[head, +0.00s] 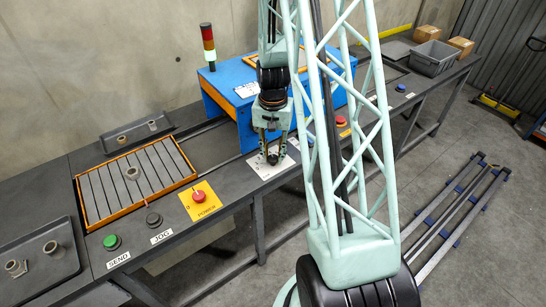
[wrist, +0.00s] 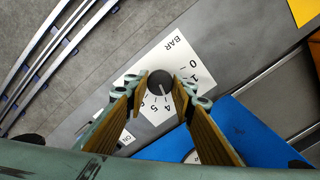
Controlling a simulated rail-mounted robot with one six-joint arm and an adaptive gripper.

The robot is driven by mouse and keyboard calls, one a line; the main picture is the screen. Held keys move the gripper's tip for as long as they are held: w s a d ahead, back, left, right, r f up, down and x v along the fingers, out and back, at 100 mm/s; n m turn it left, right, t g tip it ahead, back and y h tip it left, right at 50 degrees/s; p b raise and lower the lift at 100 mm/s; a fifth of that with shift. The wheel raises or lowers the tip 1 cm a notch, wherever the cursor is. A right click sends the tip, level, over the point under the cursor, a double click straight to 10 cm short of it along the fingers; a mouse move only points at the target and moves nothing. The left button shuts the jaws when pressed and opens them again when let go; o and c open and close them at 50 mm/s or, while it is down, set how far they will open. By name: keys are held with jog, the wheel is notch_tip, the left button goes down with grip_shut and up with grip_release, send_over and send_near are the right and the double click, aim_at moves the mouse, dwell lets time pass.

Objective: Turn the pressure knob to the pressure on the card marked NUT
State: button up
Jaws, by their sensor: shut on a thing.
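The pressure knob (wrist: 160,82) is a round black knob on a white dial plate (wrist: 150,58) marked BAR, with digits such as 0, 1, 4 and 5 around it. A short pale mark shows on the knob's face, but its exact reading is too small to tell. My gripper (wrist: 161,84) has its fingertips on either side of the knob and is shut on it. In the head view my gripper (head: 273,152) points down at the knob on the bench front.
A slatted orange-framed grate (head: 90,200) and trays with metal parts lie behind. A signal tower (head: 208,45) stands on the blue machine.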

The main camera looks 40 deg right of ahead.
aim_at(273, 158)
jog(key=shift+m, duration=0.7)
jog(key=o, duration=0.8)
jog(key=shift+o, duration=0.2)
jog(key=shift+r, duration=0.1)
notch_tip(273, 158, up, 12)
dwell(0.8)
jog(key=shift+a, duration=0.1)
dwell(0.5)
